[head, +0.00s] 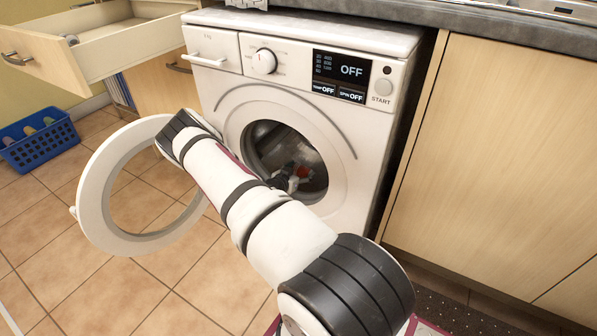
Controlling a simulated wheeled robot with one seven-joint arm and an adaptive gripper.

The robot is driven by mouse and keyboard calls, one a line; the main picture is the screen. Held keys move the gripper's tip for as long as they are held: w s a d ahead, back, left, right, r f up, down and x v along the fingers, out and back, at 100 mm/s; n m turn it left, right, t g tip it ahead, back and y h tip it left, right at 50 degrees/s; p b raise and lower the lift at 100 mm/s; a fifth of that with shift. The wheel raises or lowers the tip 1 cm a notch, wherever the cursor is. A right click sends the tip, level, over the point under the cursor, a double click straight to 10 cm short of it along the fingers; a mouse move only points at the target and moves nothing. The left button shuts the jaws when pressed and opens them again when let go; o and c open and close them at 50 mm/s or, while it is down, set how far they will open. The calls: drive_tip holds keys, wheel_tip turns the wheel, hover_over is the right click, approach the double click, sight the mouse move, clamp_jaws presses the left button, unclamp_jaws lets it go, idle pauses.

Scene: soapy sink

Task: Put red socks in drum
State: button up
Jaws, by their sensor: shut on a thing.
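The white washing machine (222,68) stands under the counter with its round door (92,208) swung open to the left. Its drum (268,150) is open and faces me. My gripper (296,176) is inside the drum opening, at its lower right. My arm covers the lower left of the opening, and the drum's bottom is hidden.
An open drawer (125,42) juts out at the upper left. A blue basket (42,140) with several coloured things stands on the tiled floor at the left. A wooden cabinet (500,160) closes off the right side. The machine's display reads OFF.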

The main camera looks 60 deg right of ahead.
drive_tip(key=f, duration=0.1)
drive_tip(key=a+f, duration=0.1)
drive_tip(key=f, duration=0.1)
drive_tip(key=shift+w+a, duration=0.15)
drive_tip(key=shift+a, duration=0.05)
drive_tip(key=o, duration=1.3)
drive_tip(key=shift+s+a+r, duration=0.2)
drive_tip(key=shift+s+r, duration=0.05)
drive_tip(key=shift+r, duration=0.15)
drive_tip(key=a+r, duration=0.4)
drive_tip(key=a, duration=0.1)
drive_tip(key=shift+s+a+r, duration=0.1)
drive_tip(key=shift+s+r, duration=0.05)
drive_tip(key=shift+r, duration=0.1)
drive_tip(key=shift+p+v, duration=0.55)
drive_tip(key=shift+v, duration=1)
drive_tip(key=p+v, duration=0.1)
drive_tip(key=v, duration=0.6)
drive_tip(key=p+v, duration=0.2)
drive_tip(key=v, duration=0.5)
drive_tip(key=shift+f, duration=0.25)
